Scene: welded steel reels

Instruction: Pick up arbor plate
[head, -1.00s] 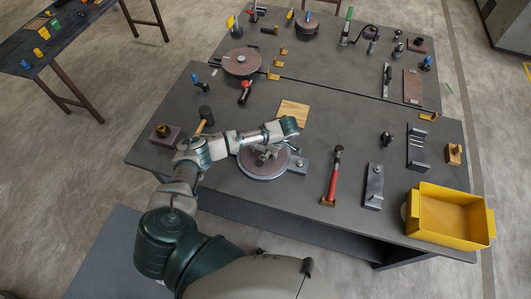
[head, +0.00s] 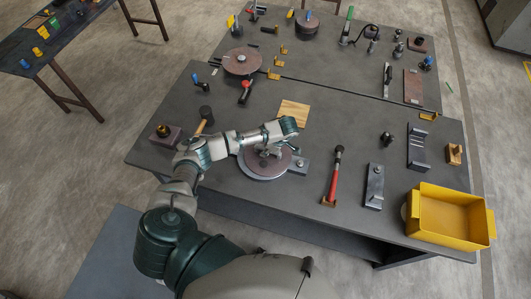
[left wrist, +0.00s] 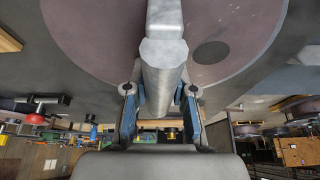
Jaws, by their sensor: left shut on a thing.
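The arbor plate (head: 262,174) is a round grey steel plate with a reddish-brown face, near the middle of the near table. A grey block with a knob (head: 298,165) shows at its right edge. My left gripper (head: 270,152) is over the plate, pointing down, and is shut on its steel post. In the left wrist view the post (left wrist: 163,75) stands between the two fingers of the gripper (left wrist: 160,110), with the brown face (left wrist: 95,40) filling the background. My forearm hides part of the plate. I cannot tell whether it is clear of the table. My right gripper is not in view.
A red-handled tool (head: 334,178) and a steel block (head: 374,187) lie to the right. A yellow bin (head: 447,225) stands at the front right corner. A wooden board (head: 293,113) lies behind the plate. A mallet (head: 205,115) lies behind my arm.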

